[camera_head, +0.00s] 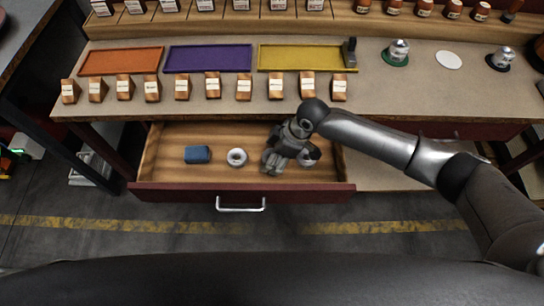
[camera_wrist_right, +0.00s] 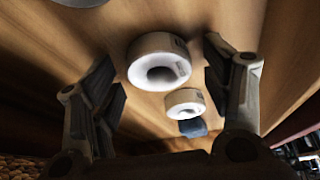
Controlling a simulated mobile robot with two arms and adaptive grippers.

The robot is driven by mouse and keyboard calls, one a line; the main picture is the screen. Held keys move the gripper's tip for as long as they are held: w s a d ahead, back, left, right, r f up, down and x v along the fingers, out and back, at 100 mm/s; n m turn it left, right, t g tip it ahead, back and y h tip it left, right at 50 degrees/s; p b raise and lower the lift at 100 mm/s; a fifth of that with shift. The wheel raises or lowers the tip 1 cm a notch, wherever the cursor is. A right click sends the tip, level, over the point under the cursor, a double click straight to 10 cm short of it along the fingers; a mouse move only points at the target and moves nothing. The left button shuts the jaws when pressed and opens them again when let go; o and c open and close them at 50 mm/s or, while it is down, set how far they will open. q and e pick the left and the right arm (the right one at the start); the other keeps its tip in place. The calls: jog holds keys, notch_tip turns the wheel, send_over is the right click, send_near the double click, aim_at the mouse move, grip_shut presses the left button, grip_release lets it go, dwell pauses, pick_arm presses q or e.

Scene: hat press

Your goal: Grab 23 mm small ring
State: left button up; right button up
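An open drawer (camera_head: 215,185) holds a white ring (camera_head: 236,157) near its middle. My right gripper (camera_head: 290,158) is over the drawer's right part, hiding what lies below; a pale edge (camera_head: 308,161) shows beside it. In the right wrist view, a larger-looking white ring (camera_wrist_right: 158,62) lies between the two spread fingers, with a gap on both sides. A second white ring (camera_wrist_right: 186,103) lies beyond it. The gripper is open and empty. The ring labels are too small to read, so I cannot tell which is 23 mm. My left gripper is not in view.
A blue block (camera_head: 197,154) lies left of the ring in the drawer. The table above holds orange (camera_head: 122,61), purple (camera_head: 208,58) and yellow (camera_head: 300,57) trays, with a row of wooden label blocks along its front. The drawer's front wall has a metal handle (camera_head: 240,208).

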jog(key=c, duration=0.9)
